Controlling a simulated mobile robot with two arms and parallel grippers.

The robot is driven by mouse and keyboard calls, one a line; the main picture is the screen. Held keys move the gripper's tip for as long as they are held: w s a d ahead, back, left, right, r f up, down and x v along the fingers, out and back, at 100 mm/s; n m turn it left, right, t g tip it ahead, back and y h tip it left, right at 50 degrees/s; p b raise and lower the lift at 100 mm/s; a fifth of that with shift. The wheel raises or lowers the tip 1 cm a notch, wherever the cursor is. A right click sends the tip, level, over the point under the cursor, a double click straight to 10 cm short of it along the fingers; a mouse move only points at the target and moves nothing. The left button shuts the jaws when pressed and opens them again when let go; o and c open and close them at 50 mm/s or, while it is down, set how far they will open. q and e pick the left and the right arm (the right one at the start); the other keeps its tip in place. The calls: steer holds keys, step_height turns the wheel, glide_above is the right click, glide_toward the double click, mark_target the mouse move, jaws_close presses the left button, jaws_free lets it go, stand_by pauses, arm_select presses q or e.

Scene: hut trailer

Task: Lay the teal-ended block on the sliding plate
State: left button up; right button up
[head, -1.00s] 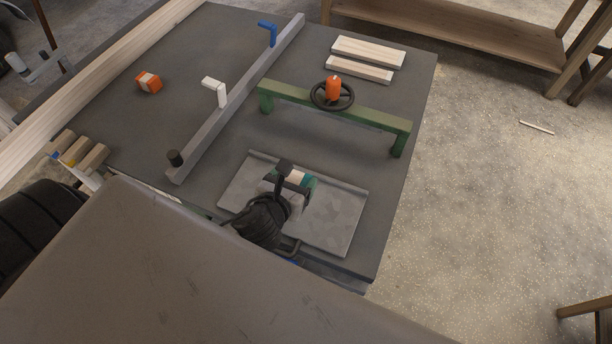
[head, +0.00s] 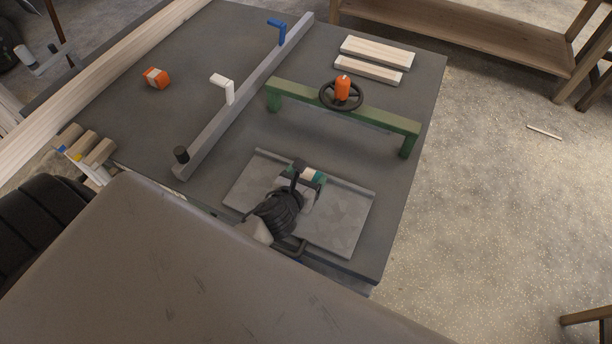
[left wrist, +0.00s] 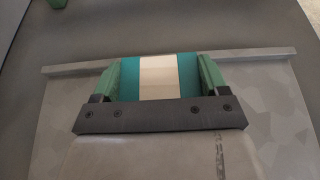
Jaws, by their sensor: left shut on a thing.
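The teal-ended block (left wrist: 158,78), pale in the middle with teal ends, is between the green fingers of my left gripper (left wrist: 158,82) in the left wrist view. In the head view the block (head: 311,174) and my left gripper (head: 305,182) are over the far part of the grey sliding plate (head: 340,220). The plate, with a raised strip along its far edge, also fills much of the left wrist view (left wrist: 275,130). I cannot tell whether the block touches the plate. My right gripper is not in view.
A green bridge (head: 345,113) with a black handwheel (head: 341,95) and orange knob stands just beyond the plate. A long grey fence (head: 250,92) runs to the left. An orange-ended block (head: 156,78) and two pale boards (head: 376,52) lie on the dark table.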

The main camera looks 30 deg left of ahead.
arm_select(q)
steer(key=o, duration=0.9)
steer(key=shift+f, duration=0.1)
steer(key=shift+o, duration=0.2)
steer(key=v, duration=1.2)
steer(key=shift+s, duration=0.1)
